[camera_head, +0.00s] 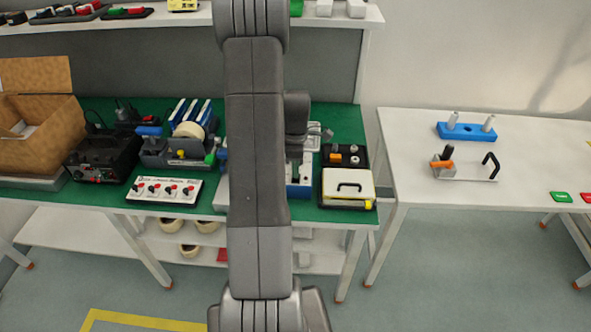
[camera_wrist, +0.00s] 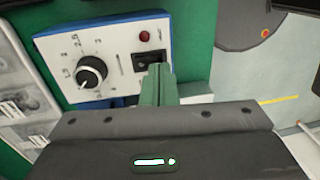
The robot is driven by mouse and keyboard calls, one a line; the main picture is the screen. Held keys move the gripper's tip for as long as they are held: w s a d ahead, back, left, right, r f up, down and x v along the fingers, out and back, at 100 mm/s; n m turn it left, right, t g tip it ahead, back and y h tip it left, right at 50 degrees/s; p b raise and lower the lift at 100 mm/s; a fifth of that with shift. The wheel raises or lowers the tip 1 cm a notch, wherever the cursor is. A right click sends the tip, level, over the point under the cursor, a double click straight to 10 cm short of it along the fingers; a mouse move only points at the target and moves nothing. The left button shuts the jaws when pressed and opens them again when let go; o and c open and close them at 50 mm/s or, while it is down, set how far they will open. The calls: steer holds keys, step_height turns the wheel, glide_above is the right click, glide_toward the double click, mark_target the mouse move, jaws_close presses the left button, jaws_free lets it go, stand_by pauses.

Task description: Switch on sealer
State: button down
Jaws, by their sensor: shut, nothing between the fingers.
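The sealer's white front panel (camera_wrist: 112,57) with a blue edge fills the upper left of the wrist view. It carries a black dial (camera_wrist: 91,72) with a printed scale, a small dark red lamp (camera_wrist: 145,36) and a black rocker switch (camera_wrist: 149,58). My gripper (camera_wrist: 157,72) is shut and empty, its green fingertips at the lower edge of the switch and partly covering it. I cannot tell whether they touch it. In the head view a blue and white device, seemingly the sealer (camera_head: 300,186), is largely hidden behind my arm.
The green bench (camera_head: 340,116) also holds a cardboard box (camera_head: 38,100), a black power unit (camera_head: 104,157), a tape dispenser (camera_head: 180,150), a white panel with red knobs (camera_head: 165,190) and a cream-topped case (camera_head: 347,186). A white table (camera_head: 420,150) stands at right.

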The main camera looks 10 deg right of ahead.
steer(key=shift+s+f, duration=0.1)
steer(key=shift+f, duration=0.45)
steer(key=shift+s+f+b, duration=0.15)
steer(key=shift+f+b, duration=0.3)
steer(key=shift+b, duration=0.1)
steer(key=shift+a+r, duration=0.1)
steer(key=shift+r, duration=0.15)
steer(key=shift+p, duration=0.3)
steer(key=shift+w+d+r, duration=0.1)
steer(key=shift+w+d, duration=0.15)
steer(key=shift+w, duration=0.6)
steer(key=shift+r, duration=0.1)
